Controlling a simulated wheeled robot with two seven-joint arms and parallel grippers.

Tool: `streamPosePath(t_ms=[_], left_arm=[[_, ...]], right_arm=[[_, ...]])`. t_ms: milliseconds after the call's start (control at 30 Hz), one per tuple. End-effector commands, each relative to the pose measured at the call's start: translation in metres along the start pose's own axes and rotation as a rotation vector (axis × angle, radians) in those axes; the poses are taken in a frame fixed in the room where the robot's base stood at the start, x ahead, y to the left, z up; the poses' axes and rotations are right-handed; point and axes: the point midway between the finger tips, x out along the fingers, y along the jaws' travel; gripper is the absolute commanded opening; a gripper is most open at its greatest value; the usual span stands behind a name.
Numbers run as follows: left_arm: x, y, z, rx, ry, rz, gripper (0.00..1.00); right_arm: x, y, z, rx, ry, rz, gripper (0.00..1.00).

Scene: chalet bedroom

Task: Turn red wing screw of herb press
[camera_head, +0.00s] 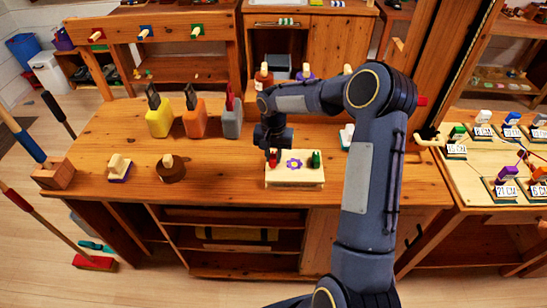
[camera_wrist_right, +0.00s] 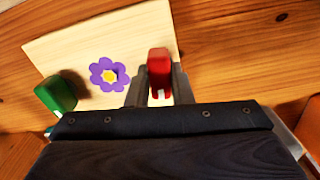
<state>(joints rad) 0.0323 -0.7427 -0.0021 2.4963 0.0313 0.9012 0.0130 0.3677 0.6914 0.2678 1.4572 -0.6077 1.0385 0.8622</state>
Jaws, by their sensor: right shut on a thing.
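The herb press (camera_head: 296,179) is a pale wooden board with a purple flower, lying on the wooden workbench. Its red wing screw (camera_head: 274,158) is at the board's left end, and a green wing screw (camera_head: 316,159) is at the right end. My right gripper (camera_head: 273,152) reaches down onto the red screw. In the right wrist view the red wing screw (camera_wrist_right: 159,68) stands between the fingers of my right gripper (camera_wrist_right: 158,88), which is shut on it. The green wing screw (camera_wrist_right: 56,93) and purple flower (camera_wrist_right: 110,75) show beside it. My left gripper is not in view.
Yellow (camera_head: 158,117), orange (camera_head: 195,117) and grey (camera_head: 231,117) bottles stand left of my right arm. A wooden stamp (camera_head: 119,168) and a brown round piece (camera_head: 171,168) lie at the left. A board with labelled blocks (camera_head: 500,160) is at the right.

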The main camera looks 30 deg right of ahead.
Motion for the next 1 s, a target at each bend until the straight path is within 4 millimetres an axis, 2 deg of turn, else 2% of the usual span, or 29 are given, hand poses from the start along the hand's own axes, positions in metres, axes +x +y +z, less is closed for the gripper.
streamPosePath(t_ms=[100, 400, 1000], left_arm=[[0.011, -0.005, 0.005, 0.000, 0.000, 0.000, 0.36], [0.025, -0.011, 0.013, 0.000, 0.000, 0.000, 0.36], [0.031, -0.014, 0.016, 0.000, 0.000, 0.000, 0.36]], right_arm=[[0.002, -0.001, -0.001, 0.096, 0.005, -0.001, 0.00], [0.001, -0.001, 0.000, 0.380, 0.003, -0.001, 0.00], [-0.001, -0.001, 0.000, 0.947, 0.002, -0.001, 0.00]])
